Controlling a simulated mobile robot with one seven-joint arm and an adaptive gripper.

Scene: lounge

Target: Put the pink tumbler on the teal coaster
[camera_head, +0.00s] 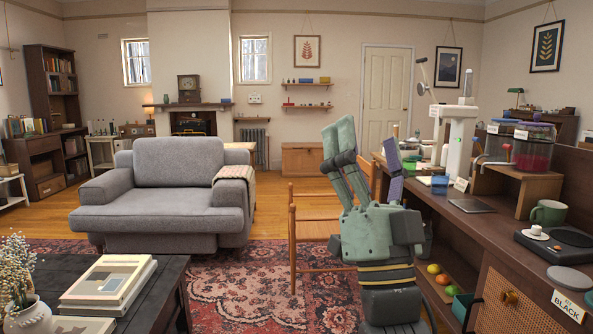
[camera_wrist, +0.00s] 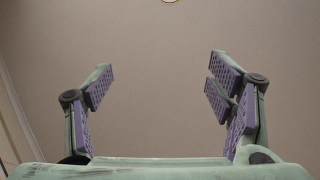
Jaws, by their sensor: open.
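My gripper and arm hide part of the counter's left side.
The dark counter (camera_head: 498,232) runs along the right. It holds a blue cup (camera_head: 440,184), a green mug (camera_head: 549,212), a grey disc (camera_head: 570,278) and a wooden stand (camera_head: 527,184) with jars. A wooden chair (camera_head: 308,226) stands behind my gripper. A grey armchair (camera_head: 172,212) is left.

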